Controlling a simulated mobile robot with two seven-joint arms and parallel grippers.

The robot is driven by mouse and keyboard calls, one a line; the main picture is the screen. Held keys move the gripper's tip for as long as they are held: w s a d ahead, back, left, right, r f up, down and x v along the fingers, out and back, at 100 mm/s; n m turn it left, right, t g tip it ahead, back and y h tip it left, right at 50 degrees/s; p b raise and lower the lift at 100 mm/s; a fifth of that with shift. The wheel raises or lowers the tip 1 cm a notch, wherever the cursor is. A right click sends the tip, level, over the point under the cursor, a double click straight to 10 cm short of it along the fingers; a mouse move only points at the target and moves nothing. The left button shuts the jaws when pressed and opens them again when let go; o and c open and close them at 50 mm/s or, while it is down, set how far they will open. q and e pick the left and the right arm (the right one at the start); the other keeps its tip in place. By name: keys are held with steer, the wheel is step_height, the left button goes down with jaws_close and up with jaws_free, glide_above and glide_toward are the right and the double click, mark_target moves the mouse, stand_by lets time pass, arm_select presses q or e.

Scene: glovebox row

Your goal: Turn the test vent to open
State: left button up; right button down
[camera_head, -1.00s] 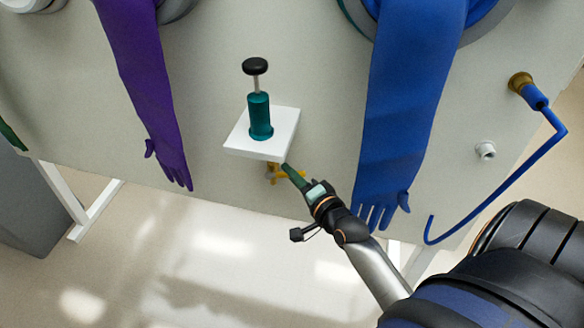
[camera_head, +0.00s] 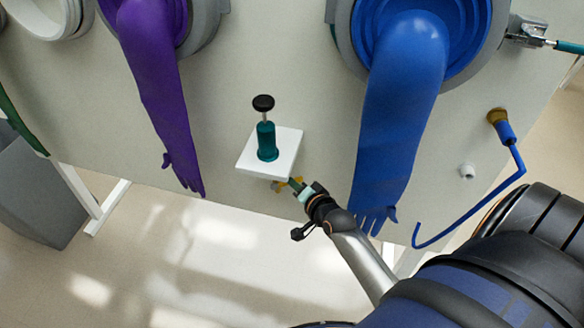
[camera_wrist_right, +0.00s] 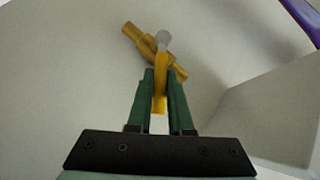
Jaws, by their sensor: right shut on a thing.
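The test vent is a small yellow valve (camera_head: 280,186) below the white shelf on the glovebox front, partly hidden by the shelf and my gripper. In the right wrist view its yellow body (camera_wrist_right: 133,34) runs slantwise, with a grey round end at the pivot. The yellow lever (camera_wrist_right: 159,98) points toward my wrist, between the green fingers. My right gripper (camera_head: 294,184) is shut on this lever; it also shows in the wrist view (camera_wrist_right: 160,76), a finger on each side. My left gripper is not in view.
A white shelf (camera_head: 286,143) holding a teal plunger bottle (camera_head: 266,142) juts out just above the valve. A blue glove (camera_head: 396,120) hangs to the right, close to my right arm, and a purple glove (camera_head: 158,75) to the left. A blue hose (camera_head: 487,205) hangs at far right.

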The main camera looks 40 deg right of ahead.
steer(key=shift+d+r, duration=0.1)
steer(key=c, duration=0.8)
jaws_free()
steer(key=shift+c, duration=0.2)
steer(key=p+v, duration=0.1)
steer(key=v, duration=1.1)
steer(key=shift+s, duration=0.2)
